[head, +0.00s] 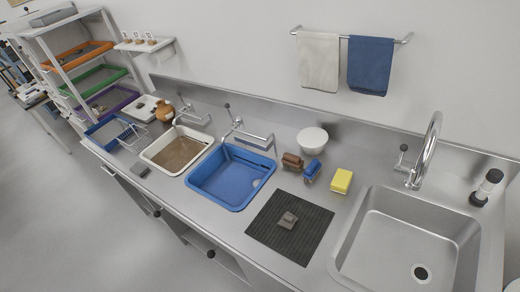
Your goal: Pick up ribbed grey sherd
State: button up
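A small grey-brown sherd (287,221) lies on a dark ribbed mat (262,236) on the steel counter. It is the only sherd-like piece on the mat, and its ribbing is too small to make out. The mat is between the blue basin and the sink. My gripper is not in this view.
A blue basin (213,202) and a cream basin of brown water (146,160) stand left of the mat. Two brushes (312,171), a yellow sponge (341,181) and a white bowl (312,141) are behind it. The steel sink (350,262) with tall tap (429,145) is at right.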

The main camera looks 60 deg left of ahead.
aim_at(288, 221)
jog(key=u, duration=0.45)
jog(key=i, duration=0.85)
jog(key=u, duration=0.6)
jog(key=k, duration=0.7)
jog(key=u, duration=0.3)
jog(key=i, duration=0.75)
jog(key=z, duration=0.2)
